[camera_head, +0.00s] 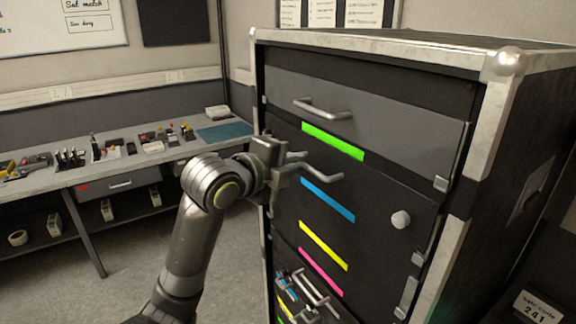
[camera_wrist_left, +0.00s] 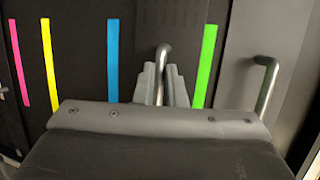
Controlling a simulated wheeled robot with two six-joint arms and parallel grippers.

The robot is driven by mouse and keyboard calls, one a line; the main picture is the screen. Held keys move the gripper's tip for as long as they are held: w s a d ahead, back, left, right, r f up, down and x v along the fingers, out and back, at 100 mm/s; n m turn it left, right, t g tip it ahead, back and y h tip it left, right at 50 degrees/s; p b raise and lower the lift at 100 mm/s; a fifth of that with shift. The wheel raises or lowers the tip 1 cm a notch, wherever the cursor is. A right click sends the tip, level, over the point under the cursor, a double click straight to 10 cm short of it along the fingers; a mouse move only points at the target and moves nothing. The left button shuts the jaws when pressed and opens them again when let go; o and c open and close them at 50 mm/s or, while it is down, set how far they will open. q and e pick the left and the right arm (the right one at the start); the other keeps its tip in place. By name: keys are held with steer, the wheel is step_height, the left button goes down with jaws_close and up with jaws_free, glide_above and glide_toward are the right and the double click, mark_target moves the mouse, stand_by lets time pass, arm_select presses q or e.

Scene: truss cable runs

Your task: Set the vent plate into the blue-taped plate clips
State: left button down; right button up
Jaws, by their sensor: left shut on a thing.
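My left gripper (camera_head: 288,168) is shut on a metal bar handle (camera_head: 325,174) at the front of the black rack case. In the left wrist view the handle (camera_wrist_left: 161,62) stands up between the two grey fingers (camera_wrist_left: 163,85). The handle is on a dark panel with faint vent-like marks (camera_wrist_left: 187,62), between the blue and green tapes; I cannot tell the panel's edges or whether it is the vent plate. The blue tape (camera_head: 328,199) lies just below the handle and also shows in the left wrist view (camera_wrist_left: 112,60). No plate clips can be made out. My right gripper is not in view.
The case (camera_head: 490,140) has metal edges, a top drawer handle (camera_head: 322,109), a white knob (camera_head: 400,219), and green (camera_head: 333,141), yellow (camera_head: 323,246) and pink (camera_head: 321,271) tapes. A workbench (camera_head: 130,160) with tools stands at the left. Floor between is clear.

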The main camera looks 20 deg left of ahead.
arm_select(q)
steer(key=shift+w+b, duration=0.1)
steer(key=shift+b, duration=0.2)
stand_by(0.6)
steer(key=shift+t, duration=0.3)
stand_by(0.3)
steer(key=shift+d, duration=0.15)
steer(key=shift+f+b, duration=0.35)
steer(key=shift+f, duration=0.6)
stand_by(2.9)
steer(key=c, duration=1.4)
jaws_free()
steer(key=shift+w+d, duration=0.1)
steer(key=shift+f, duration=0.1)
